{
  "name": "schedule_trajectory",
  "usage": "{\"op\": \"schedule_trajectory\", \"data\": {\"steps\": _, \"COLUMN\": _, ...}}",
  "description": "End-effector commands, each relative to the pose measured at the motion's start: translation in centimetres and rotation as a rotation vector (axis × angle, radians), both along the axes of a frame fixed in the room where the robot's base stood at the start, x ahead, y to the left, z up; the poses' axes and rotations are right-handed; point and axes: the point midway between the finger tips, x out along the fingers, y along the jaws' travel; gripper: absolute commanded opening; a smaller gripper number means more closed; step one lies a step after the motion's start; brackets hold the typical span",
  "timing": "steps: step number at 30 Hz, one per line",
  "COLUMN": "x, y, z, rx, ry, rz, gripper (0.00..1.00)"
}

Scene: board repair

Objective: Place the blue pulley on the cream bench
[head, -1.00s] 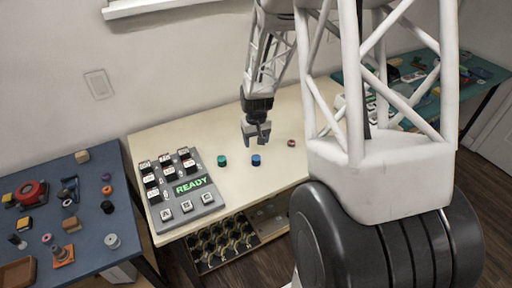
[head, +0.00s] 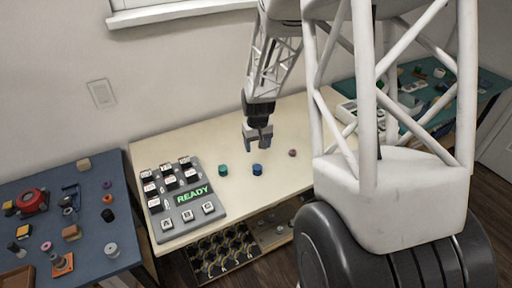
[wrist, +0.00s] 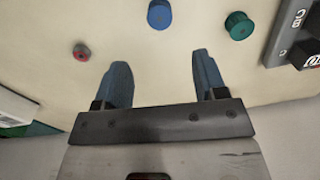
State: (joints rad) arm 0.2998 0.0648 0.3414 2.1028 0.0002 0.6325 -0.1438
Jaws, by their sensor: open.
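The blue pulley (head: 257,169) stands on the cream bench (head: 240,134), near its middle. My gripper (head: 258,144) is above the bench, behind the blue pulley in the head view. In the wrist view its two blue-grey fingers (wrist: 158,75) are apart with only bare bench between them. My gripper is open and empty.
A green pulley (head: 223,170) stands left of the blue one, and a small red part (head: 292,153) lies to its right. A grey keypad board (head: 178,198) reading READY covers the bench's left end. A cluttered blue table (head: 92,228) stands at left, a teal one (head: 487,83) at right.

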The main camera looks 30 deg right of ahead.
Motion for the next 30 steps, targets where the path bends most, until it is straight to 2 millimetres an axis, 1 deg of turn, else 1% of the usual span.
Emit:
{"op": "schedule_trajectory", "data": {"steps": 5, "x": -0.4, "y": 0.6, "z": 1.1, "rx": -0.002, "ry": -0.008, "rz": 0.004, "gripper": 0.65}}
{"op": "schedule_trajectory", "data": {"steps": 8, "x": -0.9, "y": 1.3, "z": 2.4, "rx": -0.004, "ry": -0.015, "rz": 0.009, "gripper": 0.65}}
{"op": "schedule_trajectory", "data": {"steps": 11, "x": -1.8, "y": 2.4, "z": 4.2, "rx": -0.008, "ry": -0.027, "rz": 0.016, "gripper": 0.65}}
{"op": "schedule_trajectory", "data": {"steps": 17, "x": -4.4, "y": 5.2, "z": 8.5, "rx": -0.015, "ry": -0.053, "rz": 0.033, "gripper": 0.65}}
{"op": "schedule_trajectory", "data": {"steps": 21, "x": -6.6, "y": 7.1, "z": 11.5, "rx": -0.02, "ry": -0.075, "rz": 0.045, "gripper": 0.65}}
{"op": "schedule_trajectory", "data": {"steps": 26, "x": -9.4, "y": 9.1, "z": 14.4, "rx": -0.023, "ry": -0.098, "rz": 0.059, "gripper": 0.65}}
{"op": "schedule_trajectory", "data": {"steps": 30, "x": -12.0, "y": 10.8, "z": 16.6, "rx": -0.027, "ry": -0.117, "rz": 0.071, "gripper": 0.65}}
